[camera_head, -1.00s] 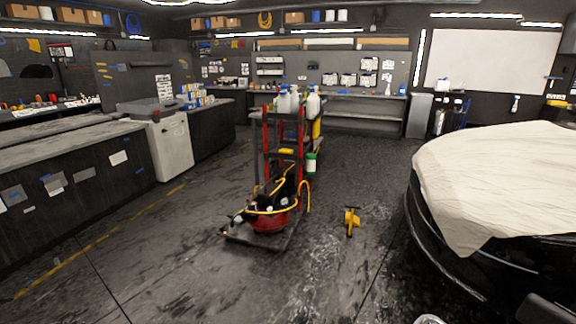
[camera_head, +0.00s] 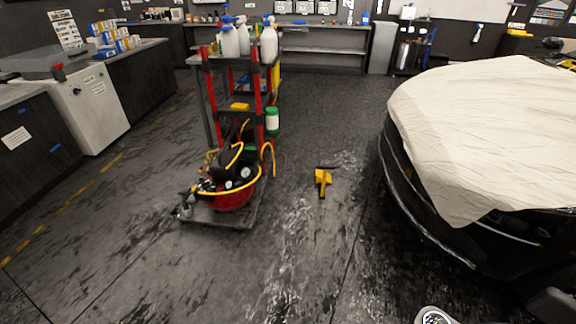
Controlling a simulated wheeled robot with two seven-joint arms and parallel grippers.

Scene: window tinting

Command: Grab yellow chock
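The yellow chock (camera_head: 322,178) lies on the dark floor near the middle of the camera_head view, with a dark bar at its top and a dark lower end. It sits between the red-framed cart and the covered car, apart from both. Neither of my grippers shows clearly. A small grey-white rounded part at the bottom edge, right of centre, is cut off, and I cannot tell what it is.
The red cart (camera_head: 262,98) carries spray bottles; a red compressor (camera_head: 232,194) sits on its low base. A car under a cream cover (camera_head: 470,120) stands right. A white cabinet (camera_head: 88,108) stands left. Floor (camera_head: 290,260) before the chock is clear.

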